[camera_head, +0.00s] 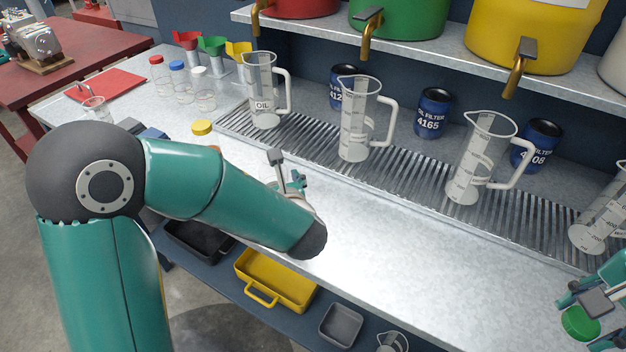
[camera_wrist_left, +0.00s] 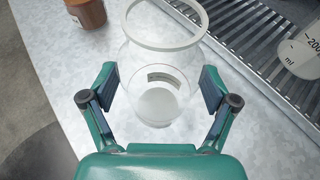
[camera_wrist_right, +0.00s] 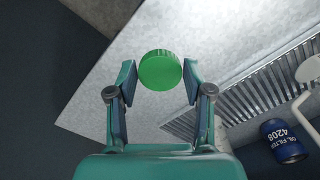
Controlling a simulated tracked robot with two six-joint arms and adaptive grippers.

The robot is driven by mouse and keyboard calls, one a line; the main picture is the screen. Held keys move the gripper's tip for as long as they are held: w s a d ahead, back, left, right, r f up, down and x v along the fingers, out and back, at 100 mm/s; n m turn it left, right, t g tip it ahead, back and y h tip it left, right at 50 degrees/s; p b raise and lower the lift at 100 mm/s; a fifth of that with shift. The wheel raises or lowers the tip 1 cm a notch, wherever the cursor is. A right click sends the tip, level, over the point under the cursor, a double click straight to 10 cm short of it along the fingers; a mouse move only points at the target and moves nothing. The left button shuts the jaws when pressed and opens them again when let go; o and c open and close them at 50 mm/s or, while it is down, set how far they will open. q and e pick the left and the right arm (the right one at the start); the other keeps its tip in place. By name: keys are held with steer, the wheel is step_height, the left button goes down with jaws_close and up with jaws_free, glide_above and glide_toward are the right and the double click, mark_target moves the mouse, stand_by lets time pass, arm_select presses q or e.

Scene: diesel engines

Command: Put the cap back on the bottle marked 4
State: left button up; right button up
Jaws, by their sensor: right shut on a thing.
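My right gripper (camera_head: 590,302) is shut on a green cap (camera_head: 580,323) at the right edge of the head view. The cap is between its fingertips in the right wrist view (camera_wrist_right: 160,70). My left gripper (camera_wrist_left: 158,90) is open, with its fingers on both sides of a clear, uncapped glass bottle (camera_wrist_left: 158,55); gaps show between pads and glass. A label is on the bottle, but I cannot read its mark. In the head view my left arm hides this bottle, and my left gripper (camera_head: 287,175) only partly shows.
Capped bottles in red (camera_head: 157,74), blue (camera_head: 180,82) and white (camera_head: 202,90) stand at the back left. A yellow cap (camera_head: 202,127) shows nearby. Measuring jugs (camera_head: 360,120) stand on the grate (camera_head: 320,150). The front right bench (camera_head: 450,250) is clear.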

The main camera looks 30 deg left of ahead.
arm_select(q)
steer(key=c, duration=1.2)
steer(key=shift+r, duration=0.1)
arm_select(e)
step_height(320, 180, up, 3)
steer(key=p, duration=0.3)
steer(key=shift+r, duration=0.2)
arm_select(q)
step_height(320, 180, up, 20)
steer(key=shift+f, duration=0.1)
steer(key=o, duration=0.6)
jaws_close()
